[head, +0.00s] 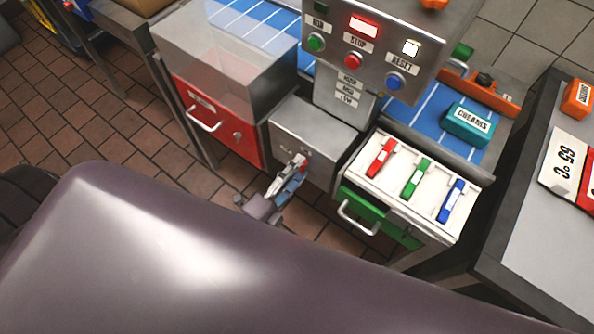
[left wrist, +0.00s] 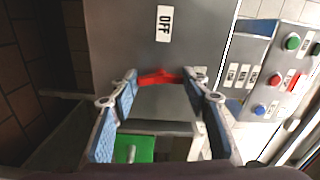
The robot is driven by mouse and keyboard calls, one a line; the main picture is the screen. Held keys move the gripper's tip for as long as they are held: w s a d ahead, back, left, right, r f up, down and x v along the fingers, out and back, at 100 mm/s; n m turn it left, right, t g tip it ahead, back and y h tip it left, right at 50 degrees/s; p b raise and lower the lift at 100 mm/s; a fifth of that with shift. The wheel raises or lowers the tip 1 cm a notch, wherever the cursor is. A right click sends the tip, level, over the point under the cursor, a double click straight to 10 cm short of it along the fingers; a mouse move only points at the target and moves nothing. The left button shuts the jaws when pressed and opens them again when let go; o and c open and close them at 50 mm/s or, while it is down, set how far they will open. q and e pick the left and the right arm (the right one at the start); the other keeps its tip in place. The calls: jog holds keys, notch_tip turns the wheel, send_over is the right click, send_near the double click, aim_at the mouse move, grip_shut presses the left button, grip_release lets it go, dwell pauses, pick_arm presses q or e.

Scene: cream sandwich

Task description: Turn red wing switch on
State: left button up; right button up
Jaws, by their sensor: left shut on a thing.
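The red wing switch (left wrist: 158,76) is on the front of a grey metal box (head: 310,125). In the left wrist view it spans the gap between my fingertips, below a white label reading OFF (left wrist: 164,23). My left gripper (left wrist: 161,82) is shut on the switch, with one blue-padded finger at each end of it. In the head view, my left gripper (head: 291,176) is at the front of the box and hides most of the switch. My right gripper is not in view.
A control panel (head: 385,30) with STOP and RESET buttons stands above the box. A red drawer (head: 218,122) is to the left. A teal CREAMS box (head: 468,124) lies on the blue conveyor.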

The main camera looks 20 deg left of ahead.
pick_arm(q)
jog(key=shift+m, duration=0.7)
jog(key=o, duration=1.2)
jog(key=shift+c, duration=0.2)
jog(key=shift+s, duration=0.1)
jog(key=v, duration=1.2)
